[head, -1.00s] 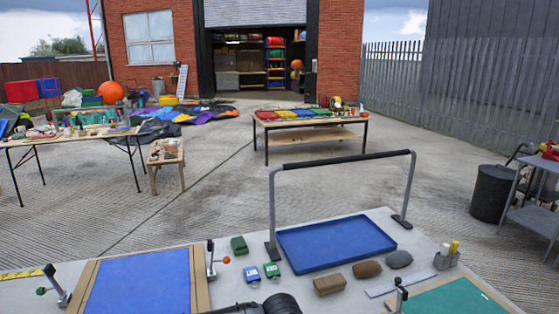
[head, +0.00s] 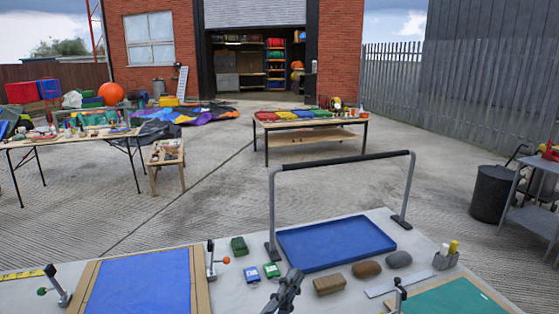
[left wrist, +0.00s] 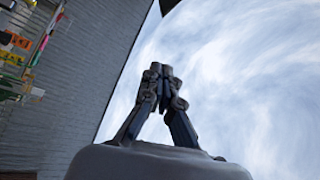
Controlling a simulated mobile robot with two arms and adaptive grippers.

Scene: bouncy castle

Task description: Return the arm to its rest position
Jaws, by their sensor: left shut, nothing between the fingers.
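My left gripper (head: 292,276) shows at the bottom middle of the head view, in front of the near table. It is shut and empty. In the left wrist view its fingertips (left wrist: 161,72) meet, with cloudy sky and a grey wall behind them. The wrist view shows no table under the fingers. In the head view the gripper appears just left of a tan block (head: 329,286) and below the small blue and green items. My right gripper is not in view.
The near table (head: 232,290) holds a blue tray (head: 335,243) under a black-topped rail (head: 345,160), a framed blue panel (head: 140,285), a green mat (head: 455,300) and several small blocks. Clamps stand beside the panel and mat. Open concrete (head: 225,215) lies beyond.

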